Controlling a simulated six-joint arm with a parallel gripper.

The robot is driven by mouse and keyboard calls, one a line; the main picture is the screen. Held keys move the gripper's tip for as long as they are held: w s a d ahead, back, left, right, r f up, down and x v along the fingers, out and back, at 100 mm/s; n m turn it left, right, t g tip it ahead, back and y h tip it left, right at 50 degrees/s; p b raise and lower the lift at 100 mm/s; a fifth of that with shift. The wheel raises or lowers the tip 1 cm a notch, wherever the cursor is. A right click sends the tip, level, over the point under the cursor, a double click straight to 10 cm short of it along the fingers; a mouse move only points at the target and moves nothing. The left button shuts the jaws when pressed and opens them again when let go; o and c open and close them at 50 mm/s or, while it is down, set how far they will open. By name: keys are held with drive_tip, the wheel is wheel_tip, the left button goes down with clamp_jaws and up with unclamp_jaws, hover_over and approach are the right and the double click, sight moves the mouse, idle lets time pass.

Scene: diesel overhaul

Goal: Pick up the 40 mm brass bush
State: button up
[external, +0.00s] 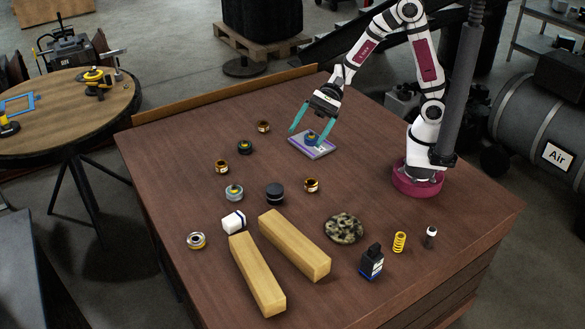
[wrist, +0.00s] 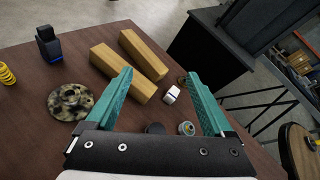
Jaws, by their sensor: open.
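Three small brass-coloured bushes with dark tops stand on the brown table in the external view: one at the back (external: 264,126), one left of centre (external: 222,166) and one right of centre (external: 312,185). I cannot tell which is the 40 mm one. My gripper (external: 309,136) is open, its teal fingers pointing down over a grey-purple plate (external: 322,150) with a blue and yellow part (external: 311,138) on it. It is right of the back bush, apart from all three. In the wrist view, my open gripper (wrist: 158,72) has nothing between its fingers, and no bush is clearly visible.
Two wooden bars (external: 294,244) (external: 257,274) lie at the front. A black puck (external: 275,193), a grey ring part (external: 234,192), a white block (external: 234,222), a speckled disc (external: 343,228), a dark bottle (external: 371,262) and a yellow spring (external: 399,242) stand around. A wooden ledge edges the back.

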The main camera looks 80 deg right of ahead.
drive_tip(key=w+d+f+m+t+h, duration=0.1)
drive_tip(key=w+d+f+m+t, duration=0.2)
drive_tip(key=w+f+m+t, duration=0.45)
drive_tip(key=m+t+h, duration=0.1)
drive_tip(key=m+h, duration=0.7)
approach(226, 163)
drive_tip(key=shift+n, duration=0.25)
drive_tip(key=x, duration=1)
drive_tip(key=shift+w+f, duration=0.1)
drive_tip(key=shift+f, duration=0.25)
clamp_jaws()
